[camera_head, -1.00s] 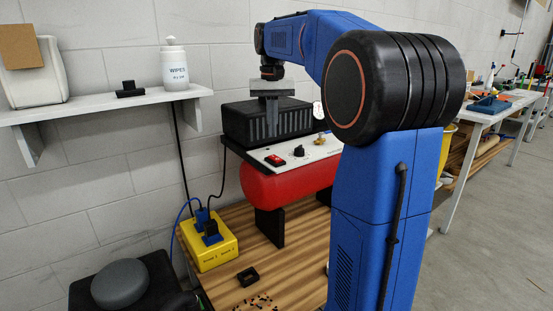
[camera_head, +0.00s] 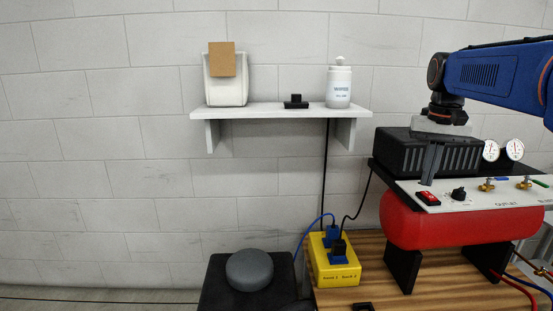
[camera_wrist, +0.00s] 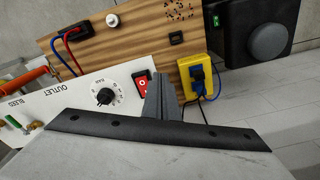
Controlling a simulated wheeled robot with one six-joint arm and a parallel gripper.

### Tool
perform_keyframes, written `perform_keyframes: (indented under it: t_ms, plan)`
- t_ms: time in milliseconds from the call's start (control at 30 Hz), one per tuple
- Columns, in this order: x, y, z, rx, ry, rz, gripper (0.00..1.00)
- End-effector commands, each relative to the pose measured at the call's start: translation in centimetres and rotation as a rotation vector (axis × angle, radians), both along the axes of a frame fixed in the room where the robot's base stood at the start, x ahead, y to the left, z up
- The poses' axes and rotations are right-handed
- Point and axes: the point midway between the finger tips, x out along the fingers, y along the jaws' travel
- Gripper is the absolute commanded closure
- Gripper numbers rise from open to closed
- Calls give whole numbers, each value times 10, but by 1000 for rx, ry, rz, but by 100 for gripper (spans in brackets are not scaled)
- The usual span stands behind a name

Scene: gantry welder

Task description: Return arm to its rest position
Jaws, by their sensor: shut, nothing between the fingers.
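My gripper (camera_head: 430,165) hangs from my blue arm at the right of the head view. Its grey fingers point down and are together, with nothing between them. It is in front of the black ribbed box of the red compressor (camera_head: 440,222), just above the left end of the control panel with the red switch (camera_head: 428,198). In the wrist view, the fingers (camera_wrist: 162,98) show beside the red switch (camera_wrist: 143,84). I cannot tell whether the fingertips touch the panel.
A wall shelf (camera_head: 280,111) holds a white bottle (camera_head: 339,87), a small black item and a white holder. Below are a yellow power box (camera_head: 335,268) with plugs and a dark stand with a grey round pad (camera_head: 250,270). The wall left of the shelf is clear.

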Motion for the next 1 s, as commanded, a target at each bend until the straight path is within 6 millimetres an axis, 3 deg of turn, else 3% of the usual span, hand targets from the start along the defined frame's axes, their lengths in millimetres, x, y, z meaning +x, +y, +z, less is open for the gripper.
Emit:
perform_keyframes:
  t_ms: [200, 500, 800, 1000]
  plan:
    - [-56, 36, -27, -19, -69, 86, 100]
    - [-131, 74, -78, -43, -164, 201, 100]
    - [-201, 100, -146, -64, -259, 313, 100]
    - [-234, 109, -185, -74, -309, 369, 100]
